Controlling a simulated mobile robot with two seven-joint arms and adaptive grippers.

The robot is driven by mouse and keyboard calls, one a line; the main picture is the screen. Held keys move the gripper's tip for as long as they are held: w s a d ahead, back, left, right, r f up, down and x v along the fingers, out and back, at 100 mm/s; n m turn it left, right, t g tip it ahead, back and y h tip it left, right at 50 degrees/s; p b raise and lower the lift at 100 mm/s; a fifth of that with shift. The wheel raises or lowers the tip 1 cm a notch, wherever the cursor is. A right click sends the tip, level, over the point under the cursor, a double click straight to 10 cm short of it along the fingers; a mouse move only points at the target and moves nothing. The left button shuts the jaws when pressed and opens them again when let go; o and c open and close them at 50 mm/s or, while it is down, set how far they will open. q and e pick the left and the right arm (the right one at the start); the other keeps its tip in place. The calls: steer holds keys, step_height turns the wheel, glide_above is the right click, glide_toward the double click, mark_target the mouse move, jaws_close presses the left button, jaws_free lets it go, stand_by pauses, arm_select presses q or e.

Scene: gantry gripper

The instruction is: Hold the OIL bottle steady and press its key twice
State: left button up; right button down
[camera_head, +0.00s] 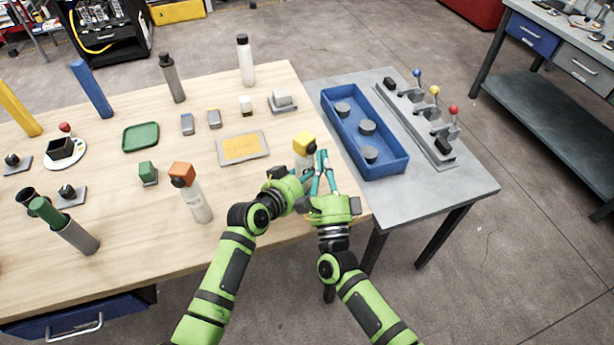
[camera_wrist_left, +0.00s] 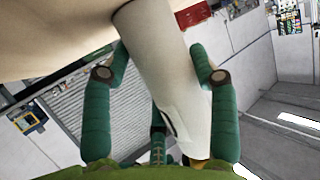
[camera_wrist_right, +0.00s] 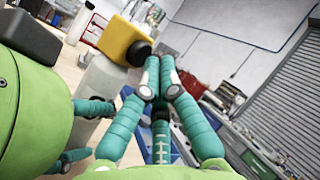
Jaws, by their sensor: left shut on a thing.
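A white bottle with a yellow top (camera_head: 304,146) stands near the table's right edge; I take it as the OIL bottle, though no label is readable. My left gripper (camera_head: 302,176) is shut on its body, and the white body (camera_wrist_left: 165,75) shows between both fingers in the left wrist view. My right gripper (camera_head: 322,158) has its fingertips together, empty, just right of the yellow top. In the right wrist view the yellow top (camera_wrist_right: 118,40) with a dark nozzle is left of the shut fingertips (camera_wrist_right: 160,78). Left fingers are partly hidden in the head view.
A white bottle with an orange top (camera_head: 195,200) stands to the left. A yellow-and-grey tray (camera_head: 243,161) lies behind it. A blue bin (camera_head: 386,172) with grey round pieces and a panel of coloured levers (camera_head: 436,92) are on the grey table to the right.

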steer(key=s+d, duration=0.4)
steer(key=shift+d, duration=0.2)
stand_by(0.5)
steer(key=shift+s, duration=0.1)
stand_by(1.0)
arm_select(q)
steer(key=o, duration=1.5)
